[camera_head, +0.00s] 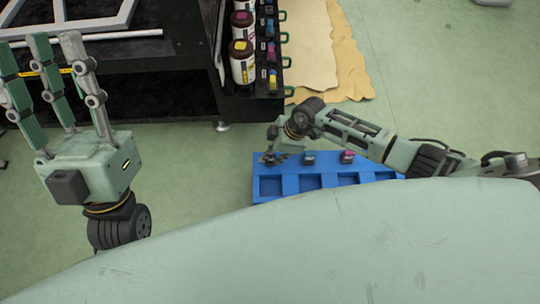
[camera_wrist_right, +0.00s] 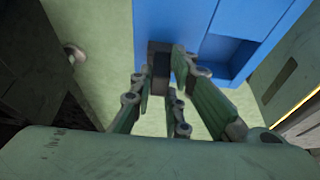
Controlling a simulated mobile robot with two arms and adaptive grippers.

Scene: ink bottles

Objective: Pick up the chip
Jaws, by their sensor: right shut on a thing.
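My right gripper (camera_head: 273,154) is at the left end of the blue tray (camera_head: 262,168). In the wrist view its fingers (camera_wrist_right: 164,82) are closed around a small dark block, the chip (camera_wrist_right: 157,66). The chip is at the edge of the blue tray (camera_wrist_right: 170,22); I cannot tell whether it still touches it. In the head view the fingers mostly hide the chip. My left gripper (camera_head: 42,58) is at the left, its fingers spread, pointing up and empty.
A grey-topped chip (camera_head: 309,158) and a magenta-topped chip (camera_head: 347,157) stand along the tray's back. Open compartments line its front. A black cart (camera_head: 175,95) carries ink bottles (camera_head: 242,65) and a row of small coloured chips (camera_head: 272,80). Brown sheets (camera_head: 345,55) lie on the green floor.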

